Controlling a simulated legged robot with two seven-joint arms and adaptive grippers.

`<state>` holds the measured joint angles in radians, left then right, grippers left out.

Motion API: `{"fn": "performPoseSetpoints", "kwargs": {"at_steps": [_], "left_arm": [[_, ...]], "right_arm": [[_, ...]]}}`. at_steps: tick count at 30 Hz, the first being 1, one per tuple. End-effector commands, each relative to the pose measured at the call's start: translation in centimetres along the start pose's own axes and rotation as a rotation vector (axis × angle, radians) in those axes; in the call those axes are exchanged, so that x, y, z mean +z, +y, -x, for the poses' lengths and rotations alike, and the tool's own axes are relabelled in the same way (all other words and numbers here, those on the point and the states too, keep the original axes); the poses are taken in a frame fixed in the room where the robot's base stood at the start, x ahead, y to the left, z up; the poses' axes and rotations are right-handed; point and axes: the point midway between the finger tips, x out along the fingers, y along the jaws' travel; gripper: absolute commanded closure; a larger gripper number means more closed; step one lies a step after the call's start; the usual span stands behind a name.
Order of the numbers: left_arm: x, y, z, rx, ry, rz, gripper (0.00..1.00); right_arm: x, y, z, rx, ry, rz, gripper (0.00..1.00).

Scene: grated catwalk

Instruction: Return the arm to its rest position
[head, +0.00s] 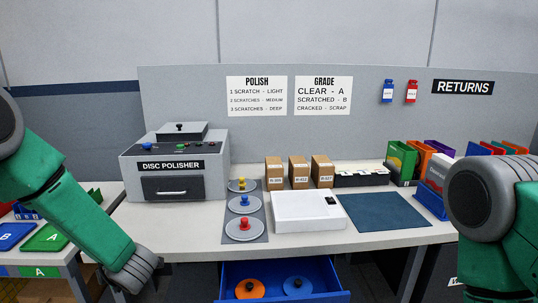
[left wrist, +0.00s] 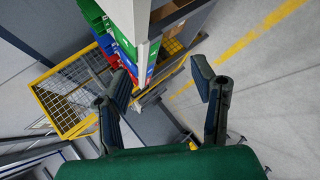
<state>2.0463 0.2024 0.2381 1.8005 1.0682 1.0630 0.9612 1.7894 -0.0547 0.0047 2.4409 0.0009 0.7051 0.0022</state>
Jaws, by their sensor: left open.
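My left arm comes in from the left edge of the head view, its green forearm slanting down in front of the bench's left end. Its dark wrist shows low at the left, but the fingers are not clear there. In the left wrist view my left gripper (left wrist: 165,95) is open, with its two dark fingers wide apart and nothing between them. It points toward the floor, beside a rack of coloured bins (left wrist: 122,42). My right arm shows at the right edge of the head view, bent, with its gripper out of the frame.
The white workbench (head: 190,220) holds a disc polisher (head: 172,168), a grey mat with several discs (head: 244,210), a white device (head: 305,212) and a blue mat (head: 385,211). An open blue drawer (head: 325,270) holds two discs. A side table (head: 60,255) carries trays. A yellow-framed grating (left wrist: 70,95) lies below.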

Motion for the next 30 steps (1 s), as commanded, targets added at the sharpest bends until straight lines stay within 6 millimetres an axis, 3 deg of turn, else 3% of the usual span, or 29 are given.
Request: {"fn": "performPoseSetpoints", "kwargs": {"at_steps": [1, 5, 9, 12, 15, 18, 21, 30], "left_arm": [[0.0, -4.7, -0.2, -0.018, -0.07, -0.233, 0.48], [-1.0, -14.4, 1.1, -0.061, -0.271, -0.788, 0.48], [-4.2, -24.2, 3.9, -0.116, -0.508, -1.309, 0.48], [-7.5, -30.1, 6.5, -0.153, -0.691, -1.629, 0.48], [-10.9, -34.3, 9.2, -0.181, -0.868, -1.876, 0.48], [-13.7, -37.0, 11.5, -0.196, -1.013, -2.042, 0.48], [-15.4, -38.3, 12.8, -0.201, -1.104, -2.134, 0.48], [-16.1, -38.8, 13.5, -0.201, -1.148, -2.173, 0.48]], "right_arm": [[0.1, 0.0, -1.1, 0.0, 0.0, 0.0, 0.6], [0.1, 0.0, -2.3, 0.0, 0.0, 0.0, 0.6], [0.2, 0.0, -3.6, 0.0, 0.0, 0.0, 0.6], [0.2, 0.0, -4.3, 0.0, 0.0, 0.0, 0.6], [0.3, 0.0, -5.0, 0.0, 0.0, 0.0, 0.6], [0.3, 0.0, -5.3, 0.0, 0.0, 0.0, 0.6], [0.3, 0.0, -5.5, 0.0, 0.0, 0.0, 0.6], [0.3, 0.0, -5.5, 0.0, 0.0, 0.0, 0.6]]}}
